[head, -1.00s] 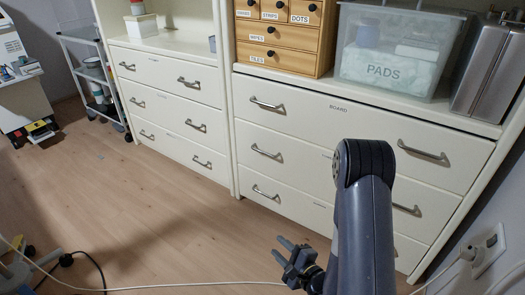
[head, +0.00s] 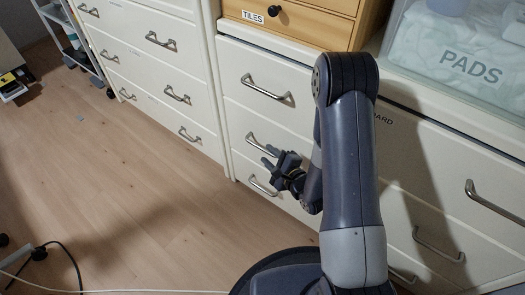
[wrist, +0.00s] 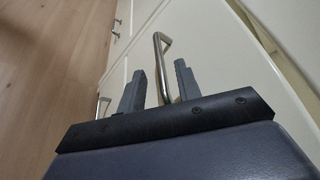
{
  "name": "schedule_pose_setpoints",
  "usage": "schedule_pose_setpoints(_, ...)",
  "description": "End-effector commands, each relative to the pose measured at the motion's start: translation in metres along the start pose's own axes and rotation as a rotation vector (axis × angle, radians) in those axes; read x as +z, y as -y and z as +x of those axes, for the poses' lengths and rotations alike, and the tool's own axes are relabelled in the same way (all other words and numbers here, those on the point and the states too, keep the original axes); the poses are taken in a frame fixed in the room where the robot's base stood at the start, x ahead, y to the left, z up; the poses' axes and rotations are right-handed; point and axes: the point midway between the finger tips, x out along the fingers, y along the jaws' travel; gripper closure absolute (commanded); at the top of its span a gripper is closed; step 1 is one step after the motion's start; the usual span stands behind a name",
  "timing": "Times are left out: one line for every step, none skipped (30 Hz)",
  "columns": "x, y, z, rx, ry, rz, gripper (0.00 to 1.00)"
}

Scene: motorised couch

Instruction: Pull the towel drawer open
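The right cabinet's drawers are cream with metal bar handles. Labels of the drawers below are hidden or unreadable, so I cannot tell which is the towel drawer. My gripper (head: 272,157) is in front of the middle drawer (head: 240,121), close to its left handle (head: 263,146). In the wrist view my gripper (wrist: 159,67) is open, with a bar handle (wrist: 161,55) seen between its two fingers and gaps on both sides. Contact cannot be told.
The lower left handle (head: 263,187) is just below my gripper. A wooden box (head: 310,22) and a clear PADS bin (head: 462,50) stand on the cabinet top. Another drawer cabinet (head: 145,75) is at the left. The wooden floor (head: 130,170) is clear; a cable (head: 75,262) lies at lower left.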

Motion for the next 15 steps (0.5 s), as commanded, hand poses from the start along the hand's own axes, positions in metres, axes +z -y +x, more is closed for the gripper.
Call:
schedule_pose_setpoints(0.000, -0.002, 0.011, -0.001, 0.005, -0.004, 0.67)
schedule_pose_setpoints(0.000, -0.001, 0.015, -0.001, 0.004, -0.003, 0.67)
schedule_pose_setpoints(0.000, -0.001, 0.021, -0.002, 0.003, -0.001, 0.67)
schedule_pose_setpoints(0.000, -0.001, 0.026, -0.001, 0.003, -0.002, 0.67)
schedule_pose_setpoints(0.000, -0.001, 0.029, 0.000, 0.003, -0.002, 0.67)
schedule_pose_setpoints(0.000, -0.001, 0.033, -0.001, 0.002, -0.002, 0.67)
schedule_pose_setpoints(0.000, -0.001, 0.036, -0.001, 0.002, -0.002, 0.67)
schedule_pose_setpoints(0.000, -0.001, 0.038, -0.001, 0.001, -0.001, 0.67)
schedule_pose_setpoints(0.000, -0.001, 0.040, 0.000, 0.000, 0.000, 0.67)
schedule_pose_setpoints(0.000, -0.001, 0.042, 0.000, 0.000, 0.000, 0.67)
schedule_pose_setpoints(0.000, 0.000, 0.042, 0.000, 0.000, 0.001, 0.67)
schedule_pose_setpoints(0.000, 0.000, 0.043, 0.000, 0.000, 0.001, 0.67)
schedule_pose_setpoints(0.000, 0.000, 0.043, 0.000, 0.000, 0.001, 0.67)
schedule_pose_setpoints(0.000, 0.000, 0.044, 0.000, 0.000, 0.001, 0.67)
schedule_pose_setpoints(0.000, 0.000, 0.044, 0.000, 0.000, 0.001, 0.67)
